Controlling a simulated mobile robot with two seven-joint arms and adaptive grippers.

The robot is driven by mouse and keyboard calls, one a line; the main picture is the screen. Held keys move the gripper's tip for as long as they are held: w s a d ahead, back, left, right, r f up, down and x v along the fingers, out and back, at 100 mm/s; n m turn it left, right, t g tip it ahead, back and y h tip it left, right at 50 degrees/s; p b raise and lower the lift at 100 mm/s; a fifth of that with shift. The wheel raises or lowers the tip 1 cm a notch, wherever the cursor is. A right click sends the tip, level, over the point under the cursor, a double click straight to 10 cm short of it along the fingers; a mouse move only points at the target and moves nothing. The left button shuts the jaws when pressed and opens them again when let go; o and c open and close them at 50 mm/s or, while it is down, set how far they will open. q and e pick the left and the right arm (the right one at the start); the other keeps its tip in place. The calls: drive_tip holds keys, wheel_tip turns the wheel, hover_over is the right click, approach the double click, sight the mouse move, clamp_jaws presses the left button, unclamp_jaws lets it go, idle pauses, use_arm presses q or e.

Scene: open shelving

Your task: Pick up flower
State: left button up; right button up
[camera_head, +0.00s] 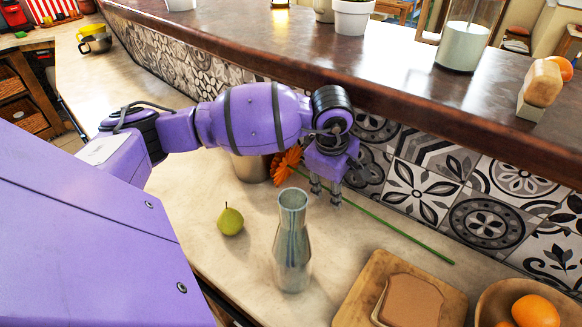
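The flower has an orange head (287,162) and a long thin green stem (400,232). It lies on the light counter near the tiled wall, its head to the left and its stem running right and toward me. My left gripper (325,194) points down over the stem, just right of the flower head. Its two fingertips are apart, and I see nothing held between them. The gripper covers part of the stem, and I cannot tell whether the fingers touch it. My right gripper is not in view.
A glass vase (292,255) stands upright in front of the gripper. A green pear (230,221) is to its left. A metal pot (249,168) stands behind the pear. A cutting board (452,305) with bread and a bowl (490,304) with an orange are at right. A raised brown ledge (400,95) runs behind.

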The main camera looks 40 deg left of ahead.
use_arm(q)
clamp_jaws()
drive_tip(key=shift+r, duration=0.2)
